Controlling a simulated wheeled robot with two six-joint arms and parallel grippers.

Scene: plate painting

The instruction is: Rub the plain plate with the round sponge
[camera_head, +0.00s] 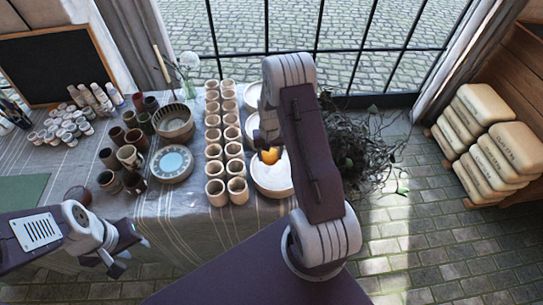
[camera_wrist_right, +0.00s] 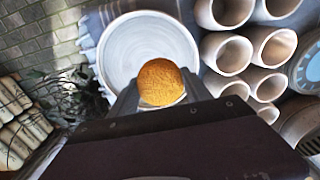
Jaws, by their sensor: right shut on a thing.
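The round orange-yellow sponge (camera_head: 270,155) is held between the fingers of my right gripper (camera_head: 267,151). The plain white plate (camera_head: 272,184) lies at the right edge of the table, below the sponge. In the right wrist view the sponge (camera_wrist_right: 160,82) sits between both fingers of the gripper (camera_wrist_right: 160,92), in front of the lower part of the plate (camera_wrist_right: 140,38). I cannot tell whether the sponge touches the plate. My left gripper (camera_head: 132,257) is apart from these, at the table's front left, with its fingers spread and nothing between them.
More pale plates (camera_head: 252,97) lie behind, partly hidden by my right arm. Rows of beige cups (camera_head: 217,190) stand just left of the plain plate. A blue-patterned plate (camera_head: 172,163), a ribbed bowl (camera_head: 174,123) and dark cups are further left. The front tablecloth is clear.

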